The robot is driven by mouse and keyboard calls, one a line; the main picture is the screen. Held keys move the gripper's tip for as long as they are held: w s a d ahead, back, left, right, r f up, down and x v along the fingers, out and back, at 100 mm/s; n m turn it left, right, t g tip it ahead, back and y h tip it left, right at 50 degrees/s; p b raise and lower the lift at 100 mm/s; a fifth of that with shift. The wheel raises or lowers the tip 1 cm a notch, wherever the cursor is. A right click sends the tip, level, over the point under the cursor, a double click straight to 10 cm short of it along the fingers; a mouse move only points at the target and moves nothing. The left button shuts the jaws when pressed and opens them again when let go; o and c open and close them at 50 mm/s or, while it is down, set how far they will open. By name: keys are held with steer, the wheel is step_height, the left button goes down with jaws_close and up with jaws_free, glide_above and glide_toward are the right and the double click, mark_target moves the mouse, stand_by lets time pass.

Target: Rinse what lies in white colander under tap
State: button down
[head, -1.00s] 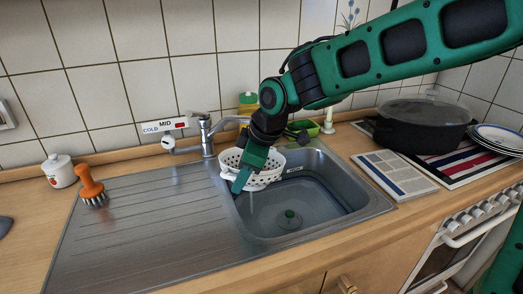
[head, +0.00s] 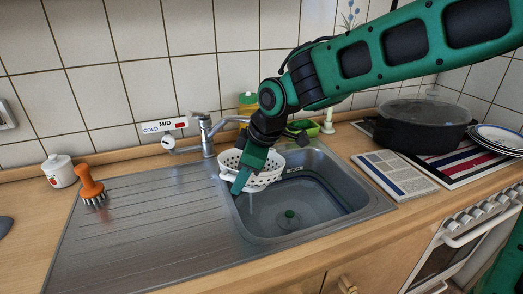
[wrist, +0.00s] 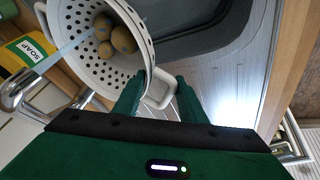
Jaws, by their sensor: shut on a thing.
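The white colander (head: 262,178) hangs over the left back part of the sink basin, under the tap (head: 207,135). In the wrist view the perforated colander (wrist: 83,78) holds several brown round pieces (wrist: 122,39), bunched to one side. A pale blue streak (wrist: 68,48), which looks like running water, crosses the rim into the colander beside the pieces. My gripper (head: 243,181) is shut on the colander's loop handle (wrist: 160,90), which shows between the fingers (wrist: 158,96). In the head view my wrist hides the spout's end and the pieces.
The sink basin (head: 300,222) has a drain at its bottom. A yellow soap bottle (wrist: 28,52) stands behind the tap. An orange brush (head: 91,187) and a white jar (head: 59,171) stand at left. A black pot (head: 422,125) and a booklet (head: 394,174) are at right. The drainboard (head: 150,225) is clear.

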steer(key=shift+w+d, duration=0.3)
steer(key=shift+w, duration=0.45)
steer(key=shift+w+d, duration=0.35)
steer(key=shift+w, duration=0.35)
steer(key=shift+w+d, duration=0.3)
steer(key=shift+w, duration=0.45)
steer(key=shift+s+a, duration=0.1)
steer(key=shift+s, duration=0.1)
steer(key=shift+s+a, duration=0.3)
steer(key=shift+s, duration=0.4)
steer(key=shift+s+a, duration=0.35)
steer(key=shift+s, duration=0.3)
steer(key=shift+s+a, duration=0.3)
steer(key=shift+s, duration=0.4)
steer(key=shift+w+d, duration=0.35)
steer(key=shift+w, duration=0.4)
steer(key=shift+w+d, duration=0.3)
steer(key=shift+w, duration=0.45)
steer(key=shift+w+d, duration=0.35)
steer(key=shift+w, duration=0.4)
steer(key=shift+s, duration=0.1)
steer(key=shift+s+a, duration=0.35)
steer(key=shift+s, duration=0.35)
steer(key=shift+s+a, duration=0.3)
steer(key=shift+s, duration=0.45)
steer(key=shift+s+a, duration=0.35)
steer(key=shift+s, duration=0.45)
